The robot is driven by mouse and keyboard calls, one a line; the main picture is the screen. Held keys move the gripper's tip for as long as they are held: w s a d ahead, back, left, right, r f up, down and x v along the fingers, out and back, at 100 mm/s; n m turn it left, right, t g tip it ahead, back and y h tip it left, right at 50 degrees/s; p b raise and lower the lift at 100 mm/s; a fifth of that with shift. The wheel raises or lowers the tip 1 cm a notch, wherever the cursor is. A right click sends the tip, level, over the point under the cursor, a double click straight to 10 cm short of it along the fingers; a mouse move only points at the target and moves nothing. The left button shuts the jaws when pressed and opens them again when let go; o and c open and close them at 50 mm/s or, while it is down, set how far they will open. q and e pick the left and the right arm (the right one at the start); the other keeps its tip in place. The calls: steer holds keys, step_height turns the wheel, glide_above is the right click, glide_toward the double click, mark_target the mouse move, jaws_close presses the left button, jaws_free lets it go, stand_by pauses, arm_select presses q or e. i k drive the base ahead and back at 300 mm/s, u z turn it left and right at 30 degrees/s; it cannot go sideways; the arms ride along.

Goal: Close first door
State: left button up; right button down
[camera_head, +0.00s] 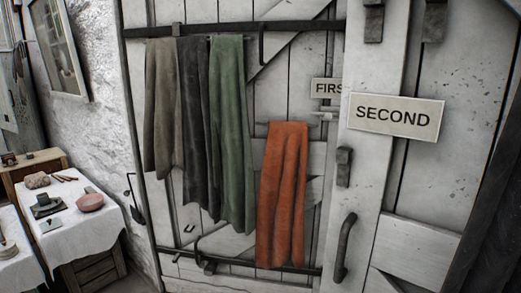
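The door with a sign (327,88) reading "FIRS", its end hidden, is white and planked, with dark metal straps. I take this to be the first door (262,95). Brown, black, green and orange cloths hang in front of it and hide much of its surface. A second white door (424,200), with a sign (396,117) reading "SECOND", stands at the right and overlaps the first door's right edge. A dark curved handle (345,247) is on its left stile. I cannot tell how far the first door stands open. Neither gripper shows.
The orange cloth (282,200) hangs lowest, beside the green cloth (228,140).

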mark_target(236, 157)
steer(key=z, duration=1.05)
steer(key=i, duration=0.1)
steer(key=u, duration=2.6)
steer(key=i, duration=2.25)
steer(key=z, duration=2.5)
